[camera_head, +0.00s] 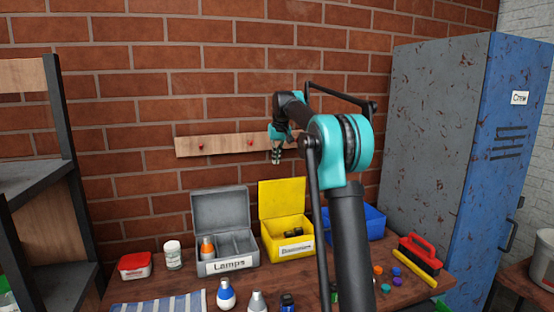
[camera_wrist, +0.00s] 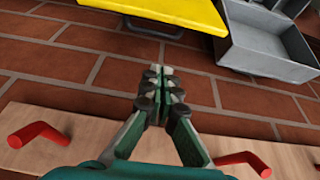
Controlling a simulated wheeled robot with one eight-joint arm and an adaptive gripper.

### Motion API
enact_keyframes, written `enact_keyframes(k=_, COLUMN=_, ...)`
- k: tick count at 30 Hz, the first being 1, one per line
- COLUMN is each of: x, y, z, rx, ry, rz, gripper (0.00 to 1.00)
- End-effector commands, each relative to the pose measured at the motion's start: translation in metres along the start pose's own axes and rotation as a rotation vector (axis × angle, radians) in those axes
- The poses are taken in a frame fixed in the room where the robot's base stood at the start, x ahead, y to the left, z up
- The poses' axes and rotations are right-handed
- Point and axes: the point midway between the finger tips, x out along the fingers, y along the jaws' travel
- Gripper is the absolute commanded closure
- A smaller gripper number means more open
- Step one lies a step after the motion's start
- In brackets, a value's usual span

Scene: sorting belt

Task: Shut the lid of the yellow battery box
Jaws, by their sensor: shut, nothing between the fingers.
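The yellow battery box (camera_head: 291,244) stands on the table against the brick wall, with a label on its front that I read as batteries. Its lid (camera_head: 282,198) is open and stands upright at the back. Dark batteries (camera_head: 293,232) lie inside. My gripper (camera_head: 276,160) is shut and empty, high above and behind the lid, near the wall. In the wrist view my gripper (camera_wrist: 160,75) points toward the yellow lid (camera_wrist: 180,12) at the top edge, with a gap between them. The box's inside is hidden in the wrist view.
The grey Lamps box (camera_head: 227,264) stands open to the left, and a blue bin (camera_head: 362,222) is to the right, partly behind my arm. A peg rail (camera_head: 225,145) with red pegs is on the wall close to my gripper.

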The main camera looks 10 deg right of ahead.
Motion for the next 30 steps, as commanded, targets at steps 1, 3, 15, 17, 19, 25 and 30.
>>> enact_keyframes(k=1, x=0.011, y=0.0, z=0.0, rx=0.0, ry=0.0, rz=0.0, gripper=1.0)
enact_keyframes(k=3, x=0.025, y=0.0, z=0.0, rx=0.0, ry=0.0, rz=0.0, gripper=1.0)
enact_keyframes(k=15, x=0.061, y=0.0, z=0.022, rx=0.0, ry=0.0, rz=0.0, gripper=1.0)
enact_keyframes(k=17, x=0.059, y=0.0, z=0.027, rx=0.0, ry=0.001, rz=0.0, gripper=1.0)
enact_keyframes(k=19, x=0.058, y=0.0, z=0.032, rx=0.0, ry=0.001, rz=0.0, gripper=1.0)
enact_keyframes(k=25, x=0.056, y=0.0, z=0.038, rx=0.0, ry=0.001, rz=0.0, gripper=1.0)
enact_keyframes(k=30, x=0.056, y=0.0, z=0.038, rx=0.0, ry=0.001, rz=0.0, gripper=1.0)
